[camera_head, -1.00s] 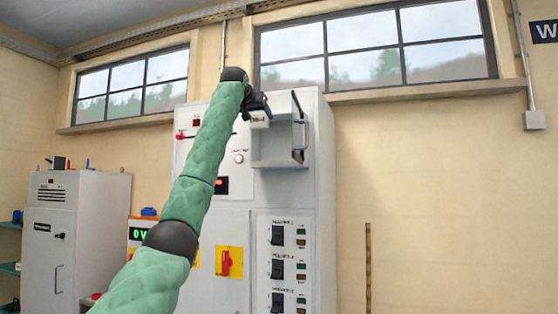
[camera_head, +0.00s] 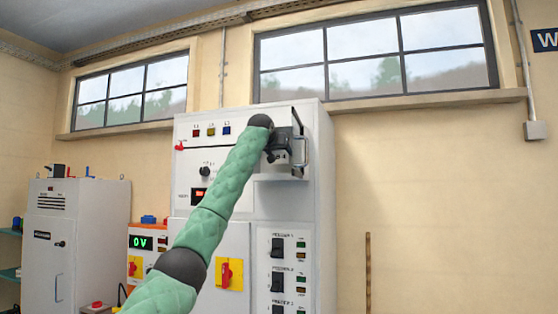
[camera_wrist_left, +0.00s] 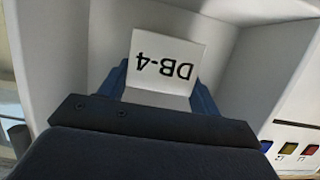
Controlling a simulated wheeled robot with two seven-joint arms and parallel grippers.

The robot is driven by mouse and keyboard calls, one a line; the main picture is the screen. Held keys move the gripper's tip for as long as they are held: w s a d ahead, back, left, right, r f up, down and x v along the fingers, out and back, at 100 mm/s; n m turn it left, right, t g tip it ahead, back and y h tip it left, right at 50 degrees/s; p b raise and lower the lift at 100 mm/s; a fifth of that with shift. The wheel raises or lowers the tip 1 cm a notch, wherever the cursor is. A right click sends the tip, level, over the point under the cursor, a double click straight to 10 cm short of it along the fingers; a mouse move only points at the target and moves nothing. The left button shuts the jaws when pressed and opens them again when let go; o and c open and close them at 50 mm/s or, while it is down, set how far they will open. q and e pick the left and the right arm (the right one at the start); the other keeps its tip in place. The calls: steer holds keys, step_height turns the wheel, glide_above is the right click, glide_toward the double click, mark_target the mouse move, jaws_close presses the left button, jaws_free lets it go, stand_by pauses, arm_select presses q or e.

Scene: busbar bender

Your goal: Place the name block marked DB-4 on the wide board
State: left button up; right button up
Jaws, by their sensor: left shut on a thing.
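The wide grey cabinet (camera_head: 305,215), which I take as the wide board, stands against the back wall. In the left wrist view, my left gripper (camera_wrist_left: 160,88) is shut on the white name block (camera_wrist_left: 163,62), whose "DB-4" appears upside down. Pale bay walls (camera_wrist_left: 58,45) surround the block; I cannot tell whether it touches them. The block is not clear in the head view.
Indicator lamps (camera_head: 211,132) and a red lever (camera_head: 180,146) are left of the bay. Breakers (camera_head: 277,248) sit below. A narrower cabinet (camera_head: 72,235) stands at left.

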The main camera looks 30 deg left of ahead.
mark_target(279, 160)
arm_select(q)
steer(key=shift+f+p, duration=0.6)
steer(key=shift+f, duration=1.25)
arm_select(e)
steer(key=f, duration=0.2)
steer(key=s+d, duration=0.1)
steer(key=shift+f, duration=0.4)
arm_select(q)
steer(key=shift+s+d, duration=0.1)
steer(key=o, duration=1)
steer(key=shift+f, duration=0.15)
arm_select(e)
steer(key=shift+r, duration=0.2)
